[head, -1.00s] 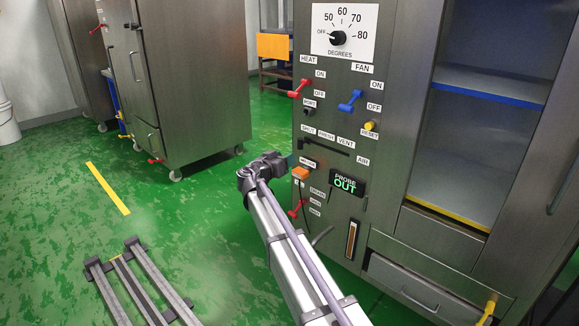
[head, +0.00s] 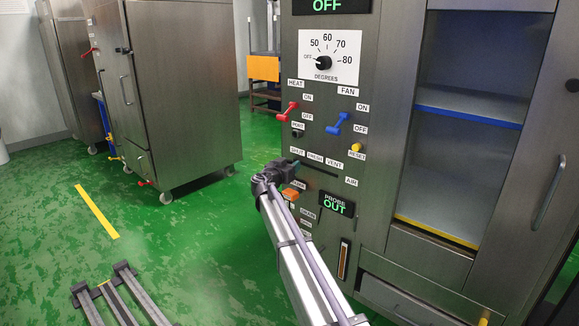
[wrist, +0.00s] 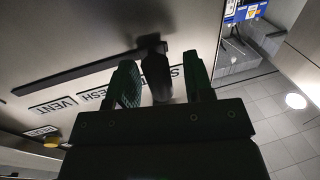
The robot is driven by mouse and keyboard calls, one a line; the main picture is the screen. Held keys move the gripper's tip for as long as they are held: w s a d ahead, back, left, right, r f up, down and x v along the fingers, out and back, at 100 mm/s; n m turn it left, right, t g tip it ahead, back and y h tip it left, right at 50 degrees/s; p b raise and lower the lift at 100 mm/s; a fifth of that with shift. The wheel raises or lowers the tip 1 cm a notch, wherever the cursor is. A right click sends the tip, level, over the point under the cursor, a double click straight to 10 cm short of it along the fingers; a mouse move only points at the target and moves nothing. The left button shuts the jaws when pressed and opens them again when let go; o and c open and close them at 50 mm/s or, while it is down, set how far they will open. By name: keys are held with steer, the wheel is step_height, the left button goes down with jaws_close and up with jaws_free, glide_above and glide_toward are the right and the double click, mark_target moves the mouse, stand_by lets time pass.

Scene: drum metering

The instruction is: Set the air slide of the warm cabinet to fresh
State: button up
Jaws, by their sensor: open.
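The air slide is a dark horizontal slot (head: 322,170) in the warm cabinet's steel panel (head: 385,110), under the labels SHUT, FRESH and VENT. In the wrist view, its dark knob (wrist: 155,68) stands at the SHUT end of the slot (wrist: 80,72). My gripper (wrist: 162,80) is open, with one green finger on each side of the knob; I cannot tell whether they touch it. In the wrist view, the FRESH label (wrist: 95,97) is partly covered by a finger, and the VENT label (wrist: 62,105) lies farther left. In the head view, my gripper (head: 284,168) hides the knob.
Above the slot are a red heat lever (head: 288,111), a blue fan lever (head: 338,123) and a yellow reset button (head: 356,147). An orange part (head: 291,194) and the PROBE OUT display (head: 336,204) sit close below. Open green floor (head: 190,260) lies to the left.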

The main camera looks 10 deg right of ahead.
mark_target(313, 166)
steer(key=shift+c, duration=0.2)
jaws_close()
steer(key=shift+s, duration=0.1)
steer(key=s+d, duration=0.2)
steer(key=s, duration=0.1)
steer(key=s+d, duration=0.3)
steer(key=shift+s, duration=0.1)
steer(key=shift+o, duration=0.2)
jaws_free()
